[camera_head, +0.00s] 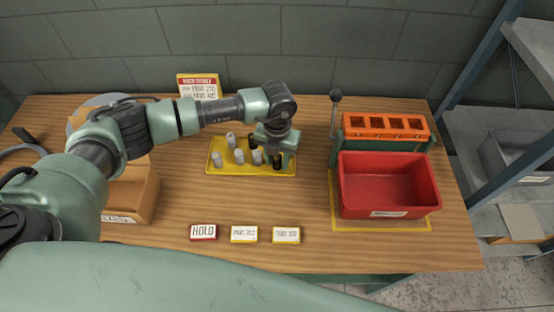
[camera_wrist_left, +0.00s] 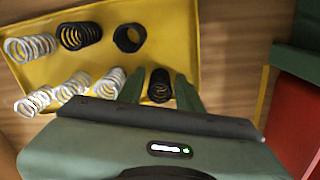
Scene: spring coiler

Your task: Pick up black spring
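A yellow tray (camera_head: 225,168) on the wooden table holds several pale grey-white springs (camera_head: 239,156) and some black pieces. In the left wrist view, one black spring (camera_wrist_left: 159,86) stands between the two fingers of my left gripper (camera_wrist_left: 160,95). The fingers are apart, one on each side of it, with a narrow gap showing. Another black spring (camera_wrist_left: 80,36) and a short black ring (camera_wrist_left: 129,38) are at the far side of the tray. In the head view my left gripper (camera_head: 276,159) points down over the tray's right end. My right gripper is not in view.
A red bin (camera_head: 388,190) stands to the right, before an orange slotted rack (camera_head: 385,126) and an upright lever (camera_head: 335,105). A cardboard box (camera_head: 135,195) is at the left. Label cards, including a HOLD card (camera_head: 203,232), lie at the front.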

